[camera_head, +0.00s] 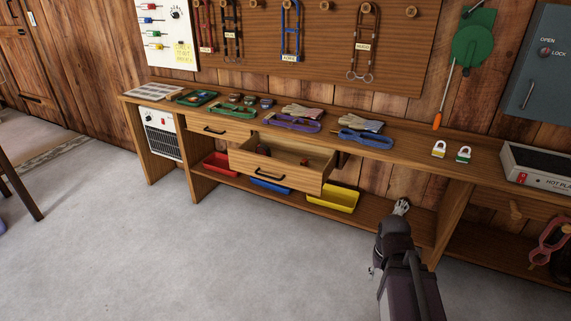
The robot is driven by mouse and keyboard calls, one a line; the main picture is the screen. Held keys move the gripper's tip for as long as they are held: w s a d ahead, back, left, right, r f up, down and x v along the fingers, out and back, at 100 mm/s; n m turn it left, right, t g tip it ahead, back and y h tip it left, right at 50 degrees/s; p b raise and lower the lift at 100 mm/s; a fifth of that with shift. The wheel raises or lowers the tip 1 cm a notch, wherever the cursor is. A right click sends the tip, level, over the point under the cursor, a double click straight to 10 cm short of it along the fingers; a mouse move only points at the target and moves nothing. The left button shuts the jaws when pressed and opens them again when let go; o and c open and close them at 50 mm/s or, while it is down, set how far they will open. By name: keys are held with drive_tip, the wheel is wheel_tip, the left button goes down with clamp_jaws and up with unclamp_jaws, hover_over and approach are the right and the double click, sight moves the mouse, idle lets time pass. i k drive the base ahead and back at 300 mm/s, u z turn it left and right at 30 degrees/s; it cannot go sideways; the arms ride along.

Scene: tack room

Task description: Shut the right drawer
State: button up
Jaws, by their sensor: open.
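The right drawer (262,171) is pulled out from under the wooden bench, with a dark handle on its light wood front. A small dark reddish item and other small things lie inside it. The left drawer (230,134) beside it is shut. My gripper (402,203) is open and small in the picture, to the right of the open drawer and apart from it. It appears in front of the bench's lower shelf, with nothing seen between its fingers.
Red (220,165), blue (270,186) and yellow (333,198) bins stand on the lower shelf. Halters, gloves and trays lie on the bench top (400,150). A hot plate (540,170) is at the right. The grey floor (200,260) in front is clear.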

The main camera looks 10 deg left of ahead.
sight(284, 168)
drive_tip(key=u, duration=0.25)
drive_tip(key=i, duration=0.95)
drive_tip(key=u, duration=0.65)
